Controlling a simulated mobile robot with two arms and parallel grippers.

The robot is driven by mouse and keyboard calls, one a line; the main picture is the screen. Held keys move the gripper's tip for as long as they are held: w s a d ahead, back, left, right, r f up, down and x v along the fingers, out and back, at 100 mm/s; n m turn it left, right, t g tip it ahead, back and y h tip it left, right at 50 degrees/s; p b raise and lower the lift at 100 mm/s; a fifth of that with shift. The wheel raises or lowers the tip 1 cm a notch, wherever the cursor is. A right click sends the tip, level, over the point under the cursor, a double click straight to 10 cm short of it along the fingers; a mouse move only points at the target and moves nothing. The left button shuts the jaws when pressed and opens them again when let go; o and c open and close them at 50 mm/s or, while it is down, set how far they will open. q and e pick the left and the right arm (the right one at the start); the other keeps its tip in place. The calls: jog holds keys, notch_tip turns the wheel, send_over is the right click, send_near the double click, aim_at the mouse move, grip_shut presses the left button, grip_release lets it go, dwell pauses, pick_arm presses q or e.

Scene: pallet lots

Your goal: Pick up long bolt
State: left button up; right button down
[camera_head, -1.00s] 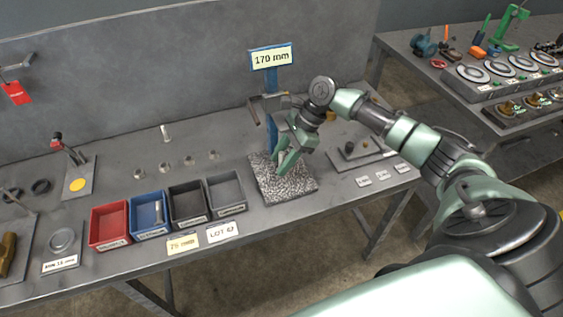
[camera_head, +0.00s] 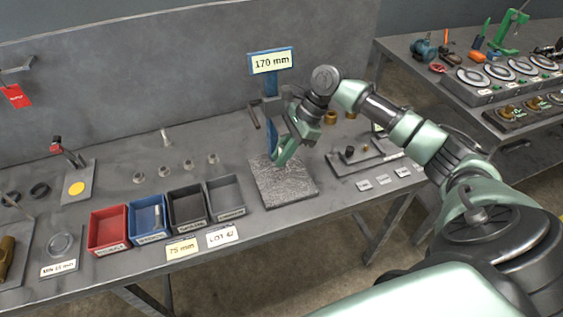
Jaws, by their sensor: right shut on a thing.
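My right gripper (camera_head: 279,162) reaches down from the right over the back part of the grey textured pad (camera_head: 288,192), in front of the blue gauge post. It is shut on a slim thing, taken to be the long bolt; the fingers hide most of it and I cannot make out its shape. A small silver bolt-like piece (camera_head: 157,217) lies in the blue bin (camera_head: 148,229). A pale pin (camera_head: 165,138) stands upright at the back of the bench. My left gripper is not in view.
The post bears a "170 mm" sign (camera_head: 271,61). Left of the pad stand a red bin (camera_head: 108,239), a black bin (camera_head: 188,216) and a grey bin (camera_head: 226,208). Yellow "75 mm" (camera_head: 182,249) and white lot cards (camera_head: 222,237) lie in front. A low plate with small parts (camera_head: 360,158) lies right of the pad.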

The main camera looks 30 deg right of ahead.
jog(key=s+a, duration=0.4)
jog(key=s, duration=1.3)
jog(key=shift+s+f, duration=0.2)
jog(key=shift+f, duration=0.05)
